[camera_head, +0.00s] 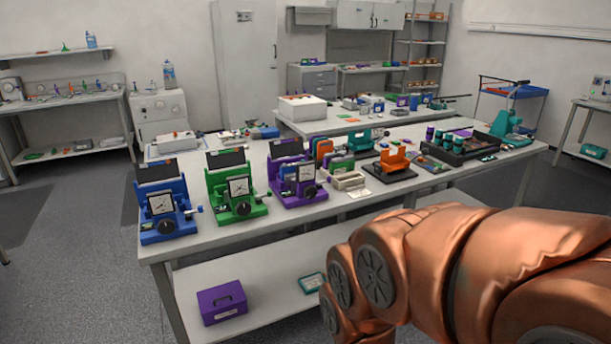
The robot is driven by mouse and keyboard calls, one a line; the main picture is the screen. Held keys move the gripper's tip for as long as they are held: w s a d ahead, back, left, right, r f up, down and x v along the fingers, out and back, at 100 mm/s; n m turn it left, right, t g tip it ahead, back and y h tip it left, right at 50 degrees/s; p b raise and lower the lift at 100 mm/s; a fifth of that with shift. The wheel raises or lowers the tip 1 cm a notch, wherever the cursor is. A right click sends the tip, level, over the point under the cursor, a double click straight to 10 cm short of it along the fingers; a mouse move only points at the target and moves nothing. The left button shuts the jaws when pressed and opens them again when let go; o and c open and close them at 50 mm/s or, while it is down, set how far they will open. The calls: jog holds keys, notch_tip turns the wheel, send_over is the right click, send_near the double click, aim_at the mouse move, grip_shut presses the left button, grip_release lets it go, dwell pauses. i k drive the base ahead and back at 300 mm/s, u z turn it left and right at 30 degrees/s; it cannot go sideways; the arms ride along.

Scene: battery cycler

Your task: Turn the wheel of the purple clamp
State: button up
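The purple clamp (291,182) stands upright on the front part of the white table, right of two similar clamps. My copper-coloured arm fills the lower right of the view, in front of the table edge. My gripper is not visible, and nothing is seen touching the purple clamp.
A green clamp (234,188) and a blue clamp (163,203) stand left of the purple one. A small beige device (348,181) and an orange fixture (394,162) stand to its right. A purple box (222,302) lies on the lower shelf (265,300). Open floor lies at the left.

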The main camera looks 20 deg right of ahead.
aim_at(311, 192)
jog(key=u, duration=0.05)
jog(key=k, duration=0.65)
jog(key=z, duration=0.55)
jog(key=i, duration=1.15)
jog(key=u, duration=0.85)
jog(key=i, duration=0.4)
jog(key=u, duration=0.4)
